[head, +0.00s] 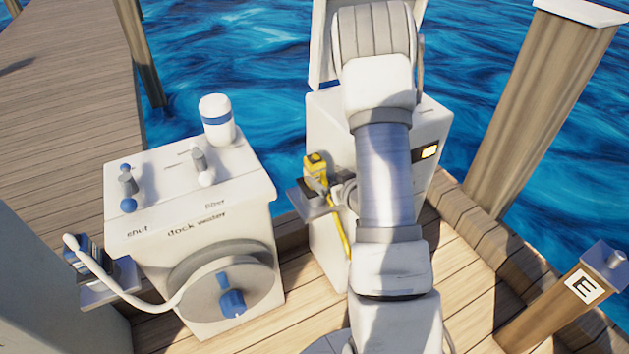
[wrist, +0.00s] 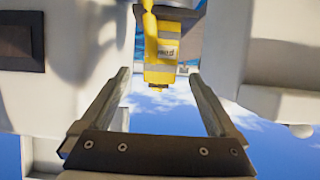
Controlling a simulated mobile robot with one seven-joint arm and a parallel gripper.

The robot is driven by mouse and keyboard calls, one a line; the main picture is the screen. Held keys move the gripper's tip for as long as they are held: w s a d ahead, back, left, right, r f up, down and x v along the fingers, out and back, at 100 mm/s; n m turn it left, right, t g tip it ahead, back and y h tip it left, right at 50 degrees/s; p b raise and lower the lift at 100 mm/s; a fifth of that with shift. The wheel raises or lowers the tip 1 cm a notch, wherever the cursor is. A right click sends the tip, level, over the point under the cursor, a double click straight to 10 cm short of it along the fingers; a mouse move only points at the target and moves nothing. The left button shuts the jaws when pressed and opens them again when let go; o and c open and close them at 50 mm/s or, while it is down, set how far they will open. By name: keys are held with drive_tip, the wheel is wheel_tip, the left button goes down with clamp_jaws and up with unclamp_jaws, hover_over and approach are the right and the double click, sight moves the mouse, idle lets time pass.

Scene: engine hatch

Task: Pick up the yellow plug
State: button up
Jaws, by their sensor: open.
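The yellow plug (head: 315,168) sits on a small grey shelf (head: 318,209) on the side of a white pedestal, with a yellow cable (head: 342,232) hanging below it. In the wrist view the plug (wrist: 174,62) shows at the top centre, with a grey band and a label. My gripper (wrist: 159,85) is open, its two fingers spread apart. The plug appears between and just beyond the fingertips, and I cannot tell if either finger touches it. In the head view my arm covers part of the pedestal, and my fingers are mostly hidden beside the plug.
The white pedestal (head: 327,240) stands behind my arm. A white dock water cabinet (head: 190,225) with valves, a bottle (head: 217,120) and a blue-handled reel is at left. A wooden post (head: 540,100) and a short post marked E (head: 560,305) stand at right. Water lies beyond the deck.

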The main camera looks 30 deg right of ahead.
sight(319, 171)
drive_tip(key=b+x, duration=0.1)
drive_tip(key=x, duration=0.6)
drive_tip(key=shift+w+f, duration=0.2)
drive_tip(key=shift+c, duration=0.2)
clamp_jaws()
